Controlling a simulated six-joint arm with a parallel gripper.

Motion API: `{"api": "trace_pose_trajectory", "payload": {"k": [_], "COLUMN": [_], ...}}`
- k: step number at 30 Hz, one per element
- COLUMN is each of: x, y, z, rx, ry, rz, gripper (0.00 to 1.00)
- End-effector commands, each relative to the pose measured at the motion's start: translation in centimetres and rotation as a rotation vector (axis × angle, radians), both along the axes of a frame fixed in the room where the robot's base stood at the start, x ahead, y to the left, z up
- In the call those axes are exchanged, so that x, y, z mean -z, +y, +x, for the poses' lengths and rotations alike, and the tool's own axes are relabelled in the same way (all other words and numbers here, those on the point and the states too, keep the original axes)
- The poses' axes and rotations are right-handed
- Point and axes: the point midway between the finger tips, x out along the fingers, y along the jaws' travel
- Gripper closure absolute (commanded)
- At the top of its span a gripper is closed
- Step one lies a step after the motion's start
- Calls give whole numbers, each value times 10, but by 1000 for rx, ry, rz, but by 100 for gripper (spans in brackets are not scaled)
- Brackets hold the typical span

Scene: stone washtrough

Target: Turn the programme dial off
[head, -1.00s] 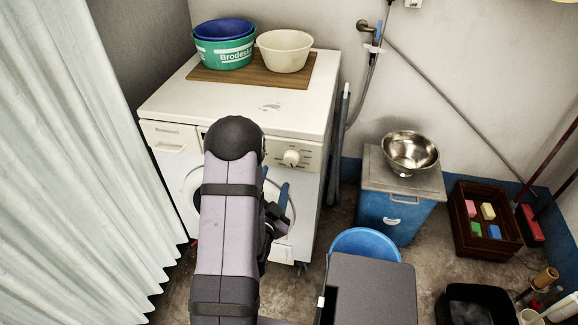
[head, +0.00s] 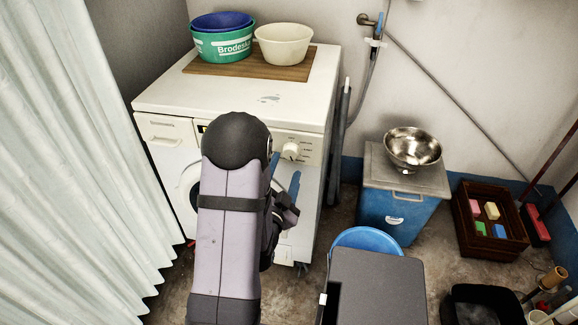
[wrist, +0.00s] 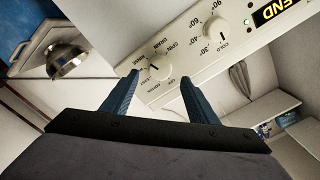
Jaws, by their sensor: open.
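The programme dial (head: 290,151) is a white round knob at the right of the washing machine's (head: 285,105) control panel. In the wrist view the dial (wrist: 158,70) shows upside down, with printed labels around it such as DRAIN and SPIN; which label it points at is too small to tell. My gripper (head: 286,165) is open, its two blue fingers just in front of the dial. In the wrist view my gripper (wrist: 159,75) has a fingertip on either side of the dial, with nothing held; contact cannot be told. My arm hides the middle of the panel.
A temperature dial (wrist: 213,30) and a lit display reading END (wrist: 277,10) are beside the programme dial. Basins stand on a wooden board (head: 290,72) on top. A grey hose (head: 342,125) hangs at the machine's right. A blue box (head: 392,215) carries a steel bowl (head: 412,150).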

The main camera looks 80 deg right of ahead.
Motion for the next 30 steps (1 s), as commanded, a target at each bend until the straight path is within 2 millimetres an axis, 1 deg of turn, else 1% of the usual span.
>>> {"api": "trace_pose_trajectory", "payload": {"k": [1,5,9,18,24,30], "x": [5,4,4,-1,0,0], "y": [-2,-5,-21,-46,-53,-53], "z": [0,0,0,0,0,0], "rx": [0,-1,-1,-1,-1,-1], "ry": [0,1,0,2,2,2], "rz": [-6,-5,-5,1,1,1], "gripper": [46,46,46,46,46,46]}}
